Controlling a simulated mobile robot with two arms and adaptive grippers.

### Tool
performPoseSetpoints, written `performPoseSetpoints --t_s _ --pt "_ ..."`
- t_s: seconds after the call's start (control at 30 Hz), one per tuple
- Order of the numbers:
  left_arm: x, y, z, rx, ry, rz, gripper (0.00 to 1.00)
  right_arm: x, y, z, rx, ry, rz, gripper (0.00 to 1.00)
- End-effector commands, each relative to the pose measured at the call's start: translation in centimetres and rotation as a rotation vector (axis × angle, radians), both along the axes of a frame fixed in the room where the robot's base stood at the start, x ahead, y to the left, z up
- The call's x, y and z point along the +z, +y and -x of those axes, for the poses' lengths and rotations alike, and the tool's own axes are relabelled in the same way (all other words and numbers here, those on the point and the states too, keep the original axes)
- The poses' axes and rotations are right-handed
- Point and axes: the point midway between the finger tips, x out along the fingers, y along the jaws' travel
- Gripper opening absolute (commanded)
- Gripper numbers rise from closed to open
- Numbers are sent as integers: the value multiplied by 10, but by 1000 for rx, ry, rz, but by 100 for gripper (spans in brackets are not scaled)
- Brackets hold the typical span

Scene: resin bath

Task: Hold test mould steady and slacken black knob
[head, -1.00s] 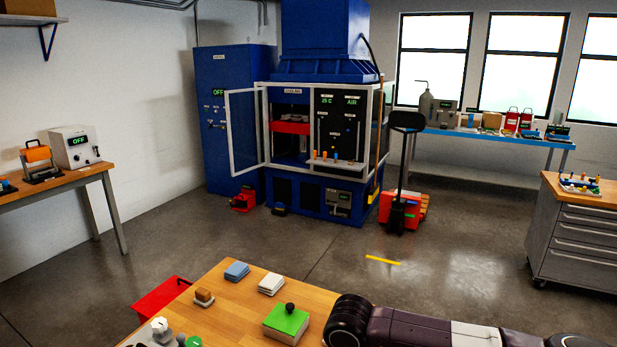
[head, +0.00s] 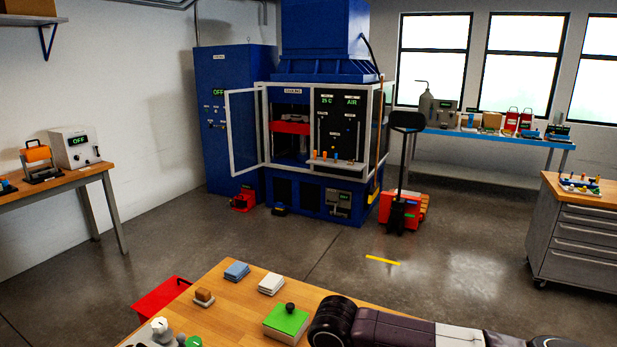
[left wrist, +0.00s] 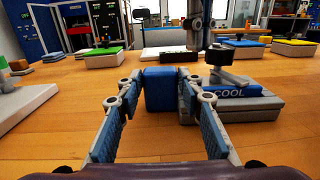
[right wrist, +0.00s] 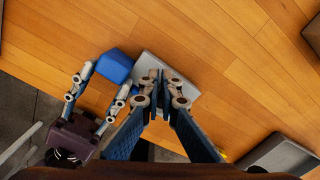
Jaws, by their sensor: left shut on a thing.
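The test mould appears as a low grey block (left wrist: 250,108) with a blue COOL label and a blue end block (left wrist: 160,88) at its left. The black knob (left wrist: 218,53) stands on a stem above the mould. My left gripper (left wrist: 158,95) is shut on the blue block. In the right wrist view the blue block (right wrist: 114,66) shows beside the grey mould (right wrist: 188,72). My right gripper (right wrist: 163,80) is over the mould from above, its fingertips close together. The knob is hidden there, so I cannot tell whether the fingers grip it. Neither gripper shows in the head view.
The wooden table (head: 235,308) carries a green-topped block with a dark knob (head: 287,320), a blue block (head: 237,271) and a white block (head: 271,284). Several more blocks stand beyond the mould in the left wrist view. A grey block (right wrist: 280,158) lies at lower right.

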Motion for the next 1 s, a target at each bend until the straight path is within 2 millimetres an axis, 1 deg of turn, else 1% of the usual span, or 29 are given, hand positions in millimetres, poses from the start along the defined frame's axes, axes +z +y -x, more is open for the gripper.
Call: performPoseSetpoints --t_s 0.03,0.3,0.63,0.77,1.0 --pt "0 1 -1 2 -1 0 0 -1 2 4 4 8 -3 0" --pt "0 1 -1 2 -1 0 0 -1 3 4 6 10 -3 0" --pt "0 1 -1 2 -1 0 0 1 6 -4 4 7 -4 0" --pt "0 1 -1 2 -1 0 0 14 5 -5 4 5 -3 0" --pt "0 0 -1 1 -1 0 0 43 5 -6 3 2 -2 0"
